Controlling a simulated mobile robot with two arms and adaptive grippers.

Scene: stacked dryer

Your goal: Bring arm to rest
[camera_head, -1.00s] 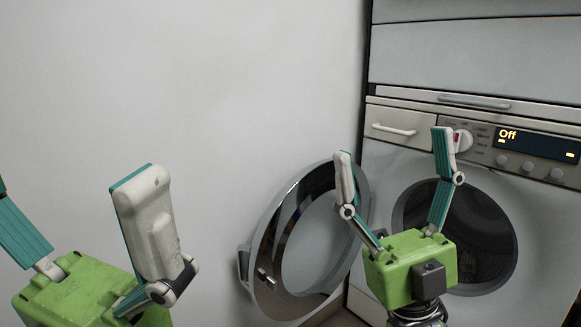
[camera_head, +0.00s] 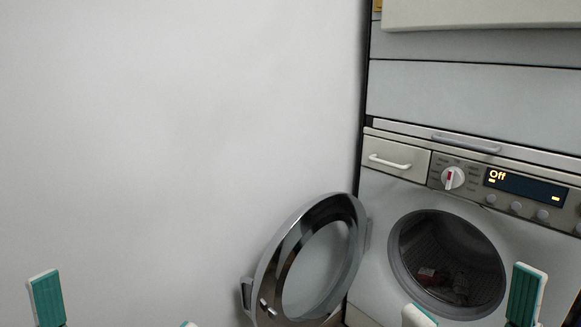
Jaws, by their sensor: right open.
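My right gripper (camera_head: 472,305) shows only its fingertips at the bottom right, in front of the dryer. Its two fingers stand wide apart with nothing between them, so it is open. My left gripper (camera_head: 117,311) shows at the bottom left, in front of the bare wall. One teal-padded fingertip and the very top of the other show far apart, and it looks open and empty. The bodies of both grippers and both arms are below the picture.
The dryer (camera_head: 382,215) stands at the right; its display (camera_head: 525,187) reads "Off". Its round door (camera_head: 345,212) hangs open to the left. Something small and reddish (camera_head: 427,272) shows in the dark drum. The pale wall (camera_head: 180,130) at left is bare.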

